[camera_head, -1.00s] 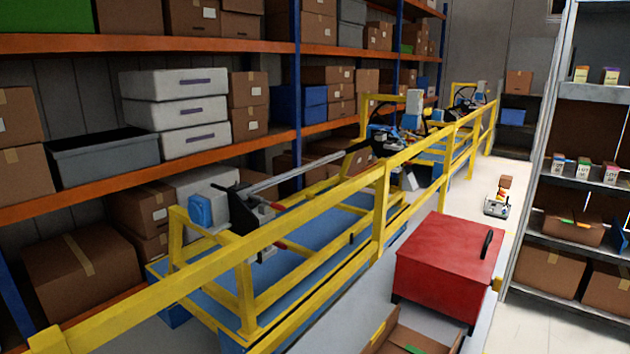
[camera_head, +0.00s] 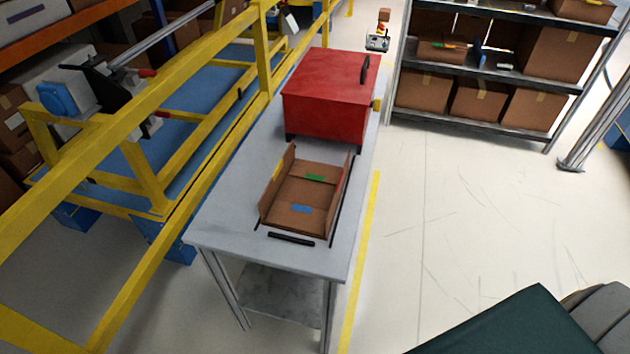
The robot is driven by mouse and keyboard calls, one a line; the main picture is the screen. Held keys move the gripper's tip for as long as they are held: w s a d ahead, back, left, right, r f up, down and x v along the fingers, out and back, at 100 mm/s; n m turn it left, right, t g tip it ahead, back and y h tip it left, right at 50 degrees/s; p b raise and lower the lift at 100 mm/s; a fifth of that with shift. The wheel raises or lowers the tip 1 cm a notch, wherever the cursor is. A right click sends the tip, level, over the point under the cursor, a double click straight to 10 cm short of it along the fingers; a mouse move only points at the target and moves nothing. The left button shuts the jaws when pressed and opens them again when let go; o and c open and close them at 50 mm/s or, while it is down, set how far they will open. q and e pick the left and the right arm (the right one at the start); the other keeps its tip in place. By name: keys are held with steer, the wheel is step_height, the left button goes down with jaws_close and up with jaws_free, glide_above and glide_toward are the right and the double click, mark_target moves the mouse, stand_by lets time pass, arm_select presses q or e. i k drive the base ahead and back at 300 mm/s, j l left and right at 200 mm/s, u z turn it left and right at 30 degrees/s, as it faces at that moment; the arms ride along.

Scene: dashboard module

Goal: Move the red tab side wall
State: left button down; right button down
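An open cardboard box (camera_head: 299,204) lies on the grey table (camera_head: 225,222). Green and blue patches show on its floor. Its left side wall (camera_head: 277,187) stands up and carries a yellow mark near its far end. Its right side wall (camera_head: 339,197) stands up and shows a thin red mark along its upper part, likely the red tab. Neither of my grippers shows in the head view.
A red box (camera_head: 325,98) with a black handle stands behind the cardboard box on the table. A black bar (camera_head: 291,239) lies in front of it. A yellow rail frame (camera_head: 150,165) runs along the left. Shelves (camera_head: 490,75) stand at the back right. The floor to the right is open.

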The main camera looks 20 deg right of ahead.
mark_target(340, 184)
steer(key=i+j+z, duration=0.25)
steer(key=i+j, duration=0.3)
steer(key=i+j+z, duration=0.3)
steer(key=i+j, duration=0.3)
